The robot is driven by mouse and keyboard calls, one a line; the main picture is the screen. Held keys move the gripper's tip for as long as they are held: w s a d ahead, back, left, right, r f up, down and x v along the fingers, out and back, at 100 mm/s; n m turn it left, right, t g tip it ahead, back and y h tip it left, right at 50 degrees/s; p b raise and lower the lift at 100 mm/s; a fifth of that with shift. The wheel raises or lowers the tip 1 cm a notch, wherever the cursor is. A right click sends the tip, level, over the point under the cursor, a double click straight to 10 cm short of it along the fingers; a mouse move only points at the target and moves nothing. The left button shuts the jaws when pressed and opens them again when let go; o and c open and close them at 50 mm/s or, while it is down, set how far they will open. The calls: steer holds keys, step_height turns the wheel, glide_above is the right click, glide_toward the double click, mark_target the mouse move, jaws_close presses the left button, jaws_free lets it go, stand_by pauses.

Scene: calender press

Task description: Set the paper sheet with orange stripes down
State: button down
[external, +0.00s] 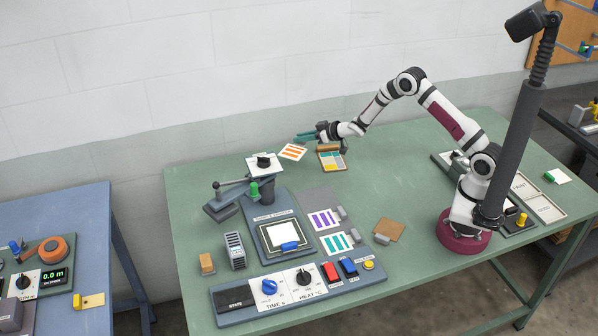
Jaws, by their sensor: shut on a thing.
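The paper sheet with orange stripes (292,152) is white and tilted, hanging in the air at the back of the green table. My gripper (306,137) reaches in from the right and is shut on the sheet near its upper right edge. The fingertips are small in the picture, so the exact contact is hard to see. The sheet hangs up and to the right of the press head (264,161).
A press with a white pad (284,233) stands at centre left. Purple-striped (323,219) and teal-striped (336,243) sheets lie to its right. A multicoloured board (331,161) lies behind, near my gripper. A control panel (300,287) lies in front.

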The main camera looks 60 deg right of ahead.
mark_target(293, 148)
steer(key=w+a+f, duration=0.1)
steer(key=a, duration=0.1)
steer(key=w+a+f, duration=0.1)
steer(key=w+f, duration=0.1)
steer(key=shift+a+f, duration=0.1)
steer(key=shift+a, duration=0.25)
steer(key=shift+f, duration=1.8)
steer(key=shift+f, duration=0.1)
steer(key=c, duration=0.8)
jaws_free()
